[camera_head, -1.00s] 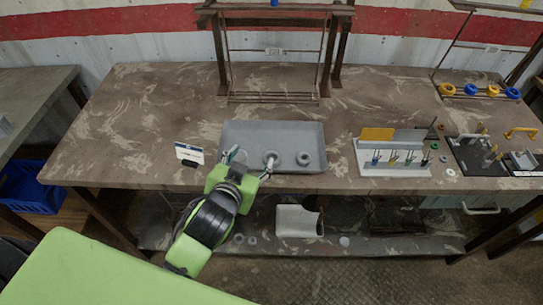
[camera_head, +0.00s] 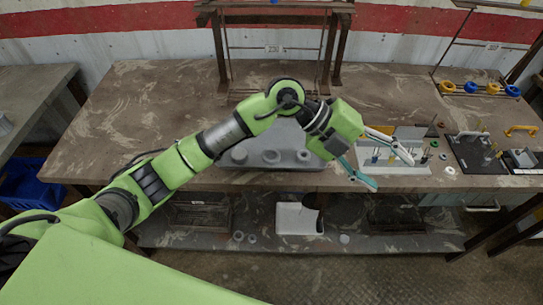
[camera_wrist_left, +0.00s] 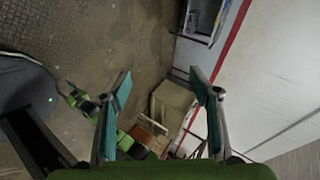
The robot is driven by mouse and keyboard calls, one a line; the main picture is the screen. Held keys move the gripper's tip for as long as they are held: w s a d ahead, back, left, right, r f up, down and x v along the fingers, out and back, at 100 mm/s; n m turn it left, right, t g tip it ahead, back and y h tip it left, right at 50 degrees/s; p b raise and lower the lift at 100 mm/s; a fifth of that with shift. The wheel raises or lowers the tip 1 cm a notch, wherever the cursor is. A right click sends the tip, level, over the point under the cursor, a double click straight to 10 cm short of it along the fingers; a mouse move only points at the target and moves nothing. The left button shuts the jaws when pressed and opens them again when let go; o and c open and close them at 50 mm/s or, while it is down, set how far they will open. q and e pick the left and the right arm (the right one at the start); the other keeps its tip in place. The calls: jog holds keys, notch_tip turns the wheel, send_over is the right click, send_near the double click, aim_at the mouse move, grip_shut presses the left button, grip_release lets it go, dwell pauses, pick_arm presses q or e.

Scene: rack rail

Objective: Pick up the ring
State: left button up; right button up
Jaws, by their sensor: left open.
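Several rings are in view, and I cannot tell which one is meant. Grey rings sit in the grey tray (camera_head: 222,178): a left ring (camera_head: 239,155), a middle ring (camera_head: 271,157) and a right ring (camera_head: 304,156). Yellow and blue rings, such as a blue ring (camera_head: 470,88), sit on a rail at the back right. A small pale ring (camera_head: 450,171) lies right of the peg rack. My left gripper (camera_head: 393,173) is open and empty, above the peg rack's front. It also shows open in the left wrist view (camera_wrist_left: 160,87), with no ring between its fingers.
A dark metal frame (camera_head: 220,50) stands at the back. My left arm covers part of the tray. The table's left part is clear.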

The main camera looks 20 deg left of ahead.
pick_arm(q)
jog(key=w+a+f+n+y, duration=0.1)
jog(key=w+a+f+y, duration=0.2)
jog(key=a, duration=0.2)
jog(key=w+a+f+y, duration=0.2)
jog(key=a+y, duration=0.1)
jog(key=a, duration=0.3)
jog(key=n+t+y, duration=0.1)
jog(key=n+y, duration=0.3)
jog(key=y, duration=0.3)
send_near(271, 158)
jog(key=shift+s+f+p, duration=0.1)
jog(key=shift+f+p, duration=0.5)
jog(key=shift+p, duration=0.5)
jog(key=f+p, duration=0.1)
jog(key=f, duration=0.2)
jog(key=f+p, duration=0.1)
jog(key=shift+w+a+f+p, duration=0.25)
jog(key=shift+a+f+p, duration=0.05)
jog(key=shift+a+f, duration=0.1)
jog(key=shift+w+f+m, duration=0.1)
jog(key=shift+f+m, duration=0.2)
jog(key=c, duration=1.2)
